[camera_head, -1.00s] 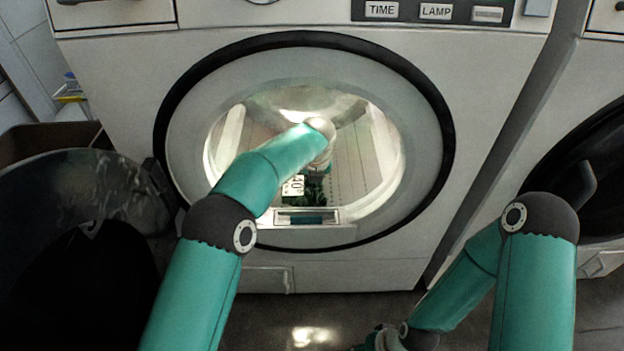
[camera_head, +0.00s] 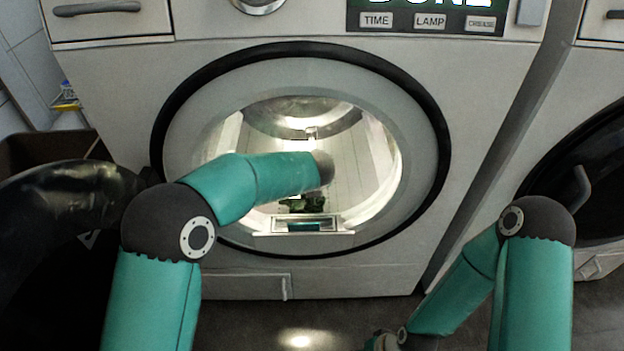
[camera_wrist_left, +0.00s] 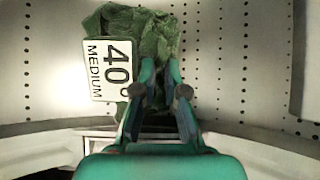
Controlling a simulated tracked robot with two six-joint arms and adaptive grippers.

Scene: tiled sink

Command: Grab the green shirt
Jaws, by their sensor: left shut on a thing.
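The green shirt (camera_wrist_left: 153,32) is a crumpled dark green cloth with a white tag (camera_wrist_left: 108,68) reading "40 MEDIUM". In the left wrist view my left gripper (camera_wrist_left: 160,75) is shut on the shirt's lower part, in front of a pale perforated drum wall. In the head view only a small dark green piece of the shirt (camera_head: 306,203) shows in the machine's round opening. There my left arm reaches into the opening and hides its own fingers. My right arm is bent low at the right, and its fingertips are not clearly seen at the bottom edge.
The washing machine's (camera_head: 110,60) round opening has a dark rim (camera_head: 440,140) around my left arm. A second machine (camera_head: 590,150) stands at the right with its dark door.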

